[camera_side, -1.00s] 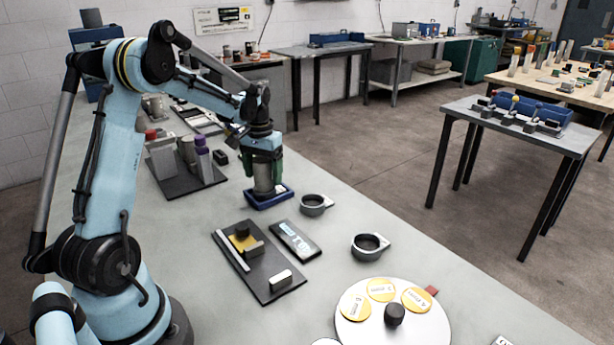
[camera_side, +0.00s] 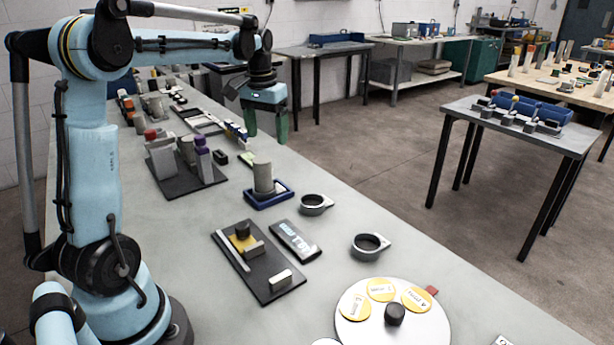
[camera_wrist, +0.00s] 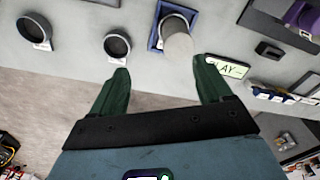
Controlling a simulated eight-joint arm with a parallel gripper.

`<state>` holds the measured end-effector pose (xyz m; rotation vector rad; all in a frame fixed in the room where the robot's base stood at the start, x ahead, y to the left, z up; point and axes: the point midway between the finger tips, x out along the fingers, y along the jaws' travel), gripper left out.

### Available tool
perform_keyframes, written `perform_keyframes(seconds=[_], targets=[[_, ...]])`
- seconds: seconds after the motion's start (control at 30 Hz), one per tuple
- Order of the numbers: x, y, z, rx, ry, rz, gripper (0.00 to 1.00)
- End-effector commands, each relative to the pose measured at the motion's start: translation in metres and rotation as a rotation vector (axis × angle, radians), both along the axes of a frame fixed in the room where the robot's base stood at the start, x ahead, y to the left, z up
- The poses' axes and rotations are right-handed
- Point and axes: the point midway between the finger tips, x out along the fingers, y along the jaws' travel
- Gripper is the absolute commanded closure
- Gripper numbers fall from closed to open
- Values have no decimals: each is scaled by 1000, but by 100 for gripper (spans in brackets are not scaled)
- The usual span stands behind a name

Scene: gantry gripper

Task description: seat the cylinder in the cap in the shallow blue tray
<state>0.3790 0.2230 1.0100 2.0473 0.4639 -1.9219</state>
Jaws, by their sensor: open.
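The grey cylinder (camera_side: 263,177) stands upright in the shallow blue tray (camera_side: 285,196) on the bench. In the wrist view the cylinder (camera_wrist: 178,42) rises from the tray (camera_wrist: 154,42), with a pale ring around its base. The cap is mostly hidden by the cylinder and tray wall, so I cannot tell how deep the cylinder sits. My gripper (camera_side: 267,122) is open and empty, up and behind the tray, clear of the cylinder. Its two green fingers (camera_wrist: 162,68) are apart in the wrist view, with nothing between them.
Two grey ring holders (camera_side: 314,204) and (camera_side: 368,246) stand right of the tray. A dark plate with small blocks (camera_side: 268,288) and a dark labelled panel (camera_side: 296,241) lie in front. A rack with upright parts (camera_side: 183,180) stands left.

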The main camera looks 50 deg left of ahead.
Motion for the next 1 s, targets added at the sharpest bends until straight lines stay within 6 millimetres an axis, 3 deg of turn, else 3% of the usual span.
perform_keyframes(seconds=[0.03, 0.23, 0.5, 0.7, 1.0], targets=[[-2, -19, 4, 14, -26, -30, 22], [-16, -90, 9, 73, -165, -151, 22], [-54, -171, -8, 115, -364, -306, 22], [-79, -209, -29, 119, -490, -394, 22], [-90, -224, -41, 116, -551, -432, 22]])
